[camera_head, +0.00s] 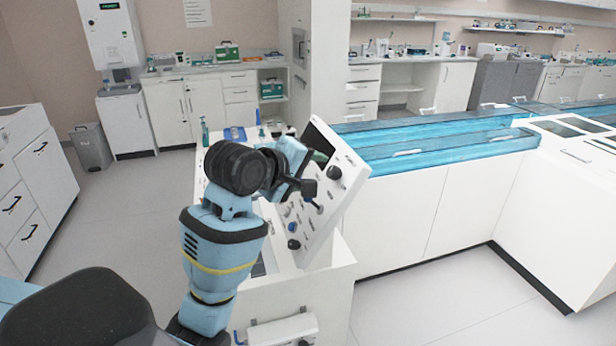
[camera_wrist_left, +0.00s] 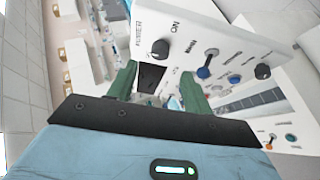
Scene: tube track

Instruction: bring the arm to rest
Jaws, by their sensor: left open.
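My left arm (camera_head: 222,255) rises from the bottom of the head view and bends at a dark wrist joint. My left gripper (camera_head: 308,187) is in front of the tilted white control panel (camera_head: 345,178). In the left wrist view the green fingers of my left gripper (camera_wrist_left: 158,74) are spread apart, with nothing held between them. The panel (camera_wrist_left: 225,32) lies beyond the fingertips, with a blue-capped toggle switch (camera_wrist_left: 206,66) and a black knob (camera_wrist_left: 160,47). I cannot tell whether the fingers touch the panel. My right gripper is not in view.
A long white bench with a blue transparent track cover (camera_head: 440,140) runs to the right of the panel. Drawers (camera_head: 35,185) stand at the left and a grey bin (camera_head: 91,147) behind them. The floor (camera_head: 130,215) between is clear.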

